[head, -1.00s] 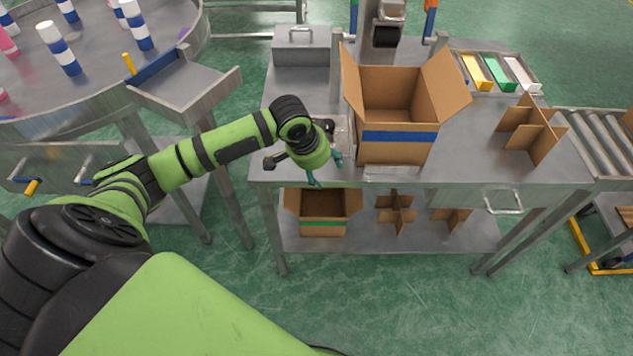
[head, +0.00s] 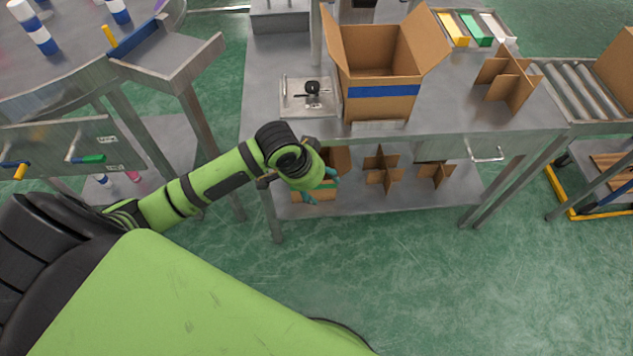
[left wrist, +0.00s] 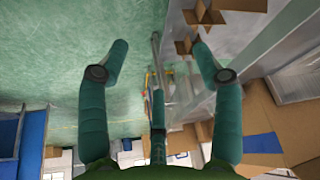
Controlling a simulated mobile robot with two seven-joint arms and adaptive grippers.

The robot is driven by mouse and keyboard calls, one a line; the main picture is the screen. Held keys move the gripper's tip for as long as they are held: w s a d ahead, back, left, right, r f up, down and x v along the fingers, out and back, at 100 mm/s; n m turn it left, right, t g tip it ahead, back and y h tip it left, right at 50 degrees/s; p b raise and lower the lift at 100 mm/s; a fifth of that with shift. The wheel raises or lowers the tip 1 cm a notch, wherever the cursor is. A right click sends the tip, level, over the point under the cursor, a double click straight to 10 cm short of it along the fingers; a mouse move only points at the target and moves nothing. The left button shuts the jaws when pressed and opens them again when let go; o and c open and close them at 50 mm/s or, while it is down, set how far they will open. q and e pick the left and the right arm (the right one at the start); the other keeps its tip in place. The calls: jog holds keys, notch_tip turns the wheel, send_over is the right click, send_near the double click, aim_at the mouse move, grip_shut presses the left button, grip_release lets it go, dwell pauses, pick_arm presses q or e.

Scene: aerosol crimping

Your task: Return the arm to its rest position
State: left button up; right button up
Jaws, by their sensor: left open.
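My left arm is green and black and reaches in from the left in the head view. Its gripper (head: 320,186) hangs in front of the workbench's (head: 440,125) front edge, before the lower shelf. The tips are partly hidden by the wrist in the head view. My right gripper is in neither view.
An open cardboard box with a blue stripe (head: 381,91) stands on the bench beside a small metal plate with a black part (head: 311,90). A cardboard divider (head: 507,80) stands to the right. The floor in front is clear.

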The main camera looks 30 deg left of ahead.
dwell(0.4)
pick_arm(q)
jog(key=s+a+f+n+y, duration=0.1)
jog(key=s+a+f, duration=0.15)
jog(key=f, duration=0.65)
jog(key=s+a+f+n, duration=0.15)
jog(key=s+f, duration=0.25)
jog(key=f, duration=0.4)
jog(key=s+a+f+n+y, duration=0.1)
jog(key=s+a+f, duration=0.15)
jog(key=f, duration=0.65)
jog(key=s+d+f+g, duration=0.1)
jog(key=s+f, duration=0.3)
jog(key=s, duration=0.5)
jog(key=s+d+f+g, duration=0.1)
jog(key=s+f, duration=0.3)
jog(key=s, duration=0.4)
jog(key=s+d+f+g, duration=0.1)
jog(key=s+f, duration=0.2)
jog(key=s, duration=0.6)
jog(key=shift+s+d+f+m, duration=0.3)
jog(key=shift+d+f+m, duration=0.1)
jog(key=shift+m, duration=0.05)
